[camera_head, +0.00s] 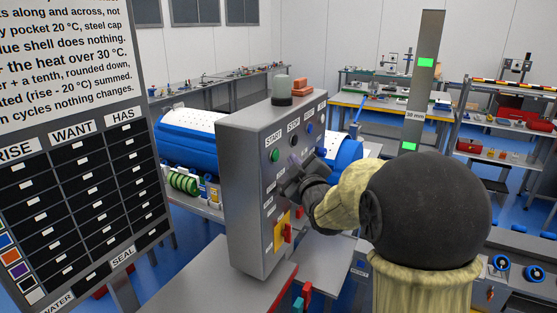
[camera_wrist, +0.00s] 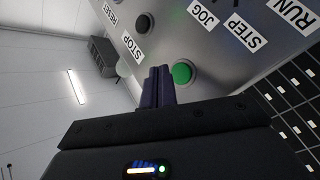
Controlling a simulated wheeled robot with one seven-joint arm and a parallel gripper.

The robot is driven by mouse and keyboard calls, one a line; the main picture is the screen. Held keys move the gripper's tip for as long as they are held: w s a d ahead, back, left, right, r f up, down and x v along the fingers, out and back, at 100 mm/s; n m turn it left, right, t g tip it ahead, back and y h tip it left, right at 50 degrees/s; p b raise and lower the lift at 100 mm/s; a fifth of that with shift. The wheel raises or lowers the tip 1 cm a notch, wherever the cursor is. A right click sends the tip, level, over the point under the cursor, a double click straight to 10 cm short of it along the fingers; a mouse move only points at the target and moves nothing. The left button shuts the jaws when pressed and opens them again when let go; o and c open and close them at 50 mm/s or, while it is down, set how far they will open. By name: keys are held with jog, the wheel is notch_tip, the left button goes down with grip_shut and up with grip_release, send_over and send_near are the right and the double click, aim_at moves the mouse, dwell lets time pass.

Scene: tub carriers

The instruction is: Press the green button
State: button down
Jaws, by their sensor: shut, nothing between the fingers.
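The green button (camera_head: 276,155) sits under the START label at the upper left of the grey control box's face (camera_head: 245,190). In the wrist view the green button (camera_wrist: 182,72) shows just right of my fingertips, on the grey panel. My gripper (camera_head: 288,176) is in front of the box face, lower right of the button in the head view. In the wrist view my gripper (camera_wrist: 158,72) has its fingers together and empty. I cannot tell the gap between fingertips and panel. The START label is not visible in the wrist view.
A dark button (camera_head: 294,140) and a blue one (camera_head: 309,128) share the green button's row. A yellow plate (camera_head: 280,229) and red part (camera_head: 289,234) are lower on the box. A grey lamp dome (camera_head: 282,90) stands on top. A black chart board (camera_head: 75,190) is at left.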

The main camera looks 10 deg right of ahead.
jog(key=s+d+b, duration=0.1)
jog(key=s+d, duration=0.1)
jog(key=d, duration=0.1)
jog(key=shift+s, duration=0.15)
dwell(0.6)
jog(key=s+f+m+g+h, duration=0.3)
jog(key=s+f+m+g, duration=0.4)
jog(key=f, duration=0.8)
jog(key=s+f+m+g, duration=0.2)
jog(key=s+f+g, duration=0.2)
jog(key=s, duration=0.6)
jog(key=s+a+f+m+g, duration=0.1)
jog(key=s+f+g, duration=0.4)
jog(key=s, duration=0.5)
jog(key=shift+a+f+m, duration=0.25)
jog(key=shift+f+m, duration=0.45)
jog(key=shift+w, duration=0.1)
